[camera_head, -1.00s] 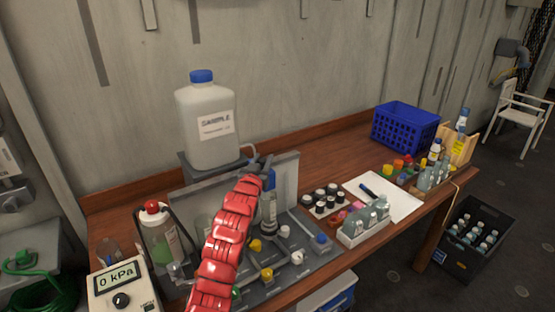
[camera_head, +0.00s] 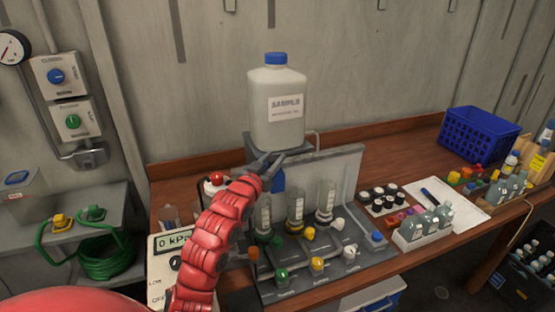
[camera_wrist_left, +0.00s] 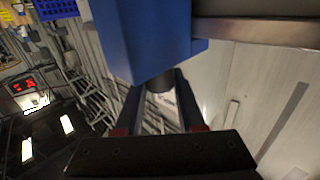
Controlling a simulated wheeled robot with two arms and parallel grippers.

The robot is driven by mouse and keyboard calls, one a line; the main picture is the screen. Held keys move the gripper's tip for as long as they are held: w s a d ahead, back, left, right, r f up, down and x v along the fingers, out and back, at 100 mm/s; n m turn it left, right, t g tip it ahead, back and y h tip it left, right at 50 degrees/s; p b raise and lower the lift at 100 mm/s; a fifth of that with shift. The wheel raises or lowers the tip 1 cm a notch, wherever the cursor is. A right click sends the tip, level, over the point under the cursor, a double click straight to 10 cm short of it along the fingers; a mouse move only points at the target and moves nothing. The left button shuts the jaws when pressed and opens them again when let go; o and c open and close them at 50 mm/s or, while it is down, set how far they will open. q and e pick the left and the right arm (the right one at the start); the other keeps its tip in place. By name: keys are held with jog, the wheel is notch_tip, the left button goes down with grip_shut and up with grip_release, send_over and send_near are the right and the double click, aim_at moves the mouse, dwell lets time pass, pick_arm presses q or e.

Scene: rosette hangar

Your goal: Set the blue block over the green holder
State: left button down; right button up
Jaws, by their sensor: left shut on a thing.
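I cannot tell which part is the green holder. My right gripper is out of view.
The sample bottle (camera_head: 277,108) stands behind the gripper. The grey valve panel (camera_head: 345,262) carries clear cylinders and coloured knobs. A pressure readout (camera_head: 172,262) is at its left. Vials (camera_head: 425,228), a white sheet (camera_head: 455,205) and a blue basket (camera_head: 478,135) are to the right.

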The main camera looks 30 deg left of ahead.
pick_arm(q)
jog(key=c, duration=0.5)
grip_release()
jog(key=s+d+p, duration=0.2)
jog(key=s+p, duration=0.7)
jog(key=s, duration=0.8)
jog(key=shift+s, duration=0.15)
